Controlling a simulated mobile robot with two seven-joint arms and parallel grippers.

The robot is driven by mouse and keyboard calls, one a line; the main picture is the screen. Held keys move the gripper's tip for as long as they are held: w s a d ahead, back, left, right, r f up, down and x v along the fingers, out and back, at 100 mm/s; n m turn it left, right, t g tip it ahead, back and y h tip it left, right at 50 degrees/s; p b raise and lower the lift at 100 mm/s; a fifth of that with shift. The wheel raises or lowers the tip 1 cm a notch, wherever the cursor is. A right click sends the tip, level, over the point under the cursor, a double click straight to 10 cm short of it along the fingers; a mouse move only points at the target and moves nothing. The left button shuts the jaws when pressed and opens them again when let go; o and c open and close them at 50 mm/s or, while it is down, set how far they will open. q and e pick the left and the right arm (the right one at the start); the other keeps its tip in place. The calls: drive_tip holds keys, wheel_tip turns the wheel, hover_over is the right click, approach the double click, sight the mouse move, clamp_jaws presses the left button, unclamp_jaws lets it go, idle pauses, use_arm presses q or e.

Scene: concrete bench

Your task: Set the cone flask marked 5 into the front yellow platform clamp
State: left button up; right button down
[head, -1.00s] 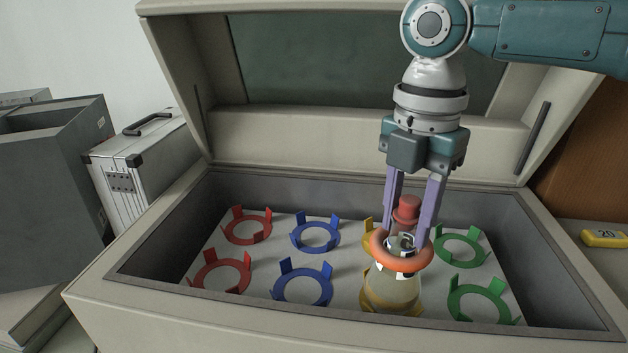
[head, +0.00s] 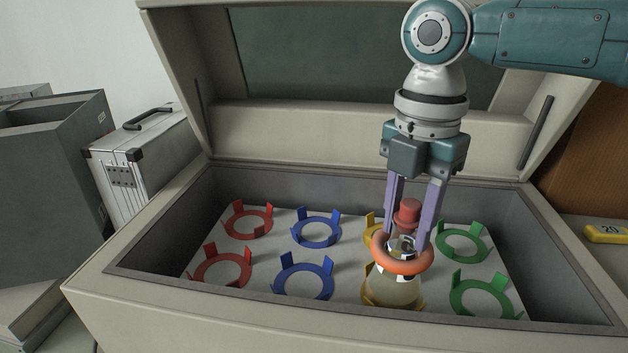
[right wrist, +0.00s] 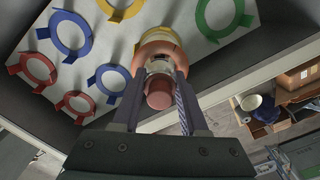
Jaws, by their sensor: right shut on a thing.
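The cone flask (head: 392,290) has a red stopper (head: 409,211) and an orange ring (head: 402,262) around its neck; I cannot read its mark. My right gripper (head: 412,243) is shut on its neck and holds it upright. The flask's base is at the front yellow platform clamp (head: 367,296), mostly hidden behind the flask; I cannot tell whether it is fully seated. In the right wrist view the red stopper (right wrist: 159,94) shows between the fingers (right wrist: 160,108). A back yellow clamp (head: 371,228) shows partly behind the gripper. My left gripper is not in view.
The platform (head: 345,262) lies inside an open lidded box (head: 215,313). Red (head: 222,267), blue (head: 304,277) and green (head: 484,296) clamps stand empty on either side. A yellow block marked 20 (head: 606,234) lies outside at right. A silver case (head: 145,165) stands at left.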

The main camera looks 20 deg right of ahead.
drive_tip(key=shift+f, duration=0.15)
drive_tip(key=shift+c, duration=1.8)
unclamp_jaws()
drive_tip(key=shift+o, duration=0.4)
drive_tip(key=shift+f, duration=0.1)
drive_tip(key=shift+o, duration=1.4)
wheel_tip(320, 180, up, 4)
drive_tip(key=p, duration=0.3)
drive_tip(key=shift+f, duration=0.25)
wheel_tip(320, 180, up, 6)
drive_tip(key=p, duration=0.6)
drive_tip(key=shift+f, duration=0.15)
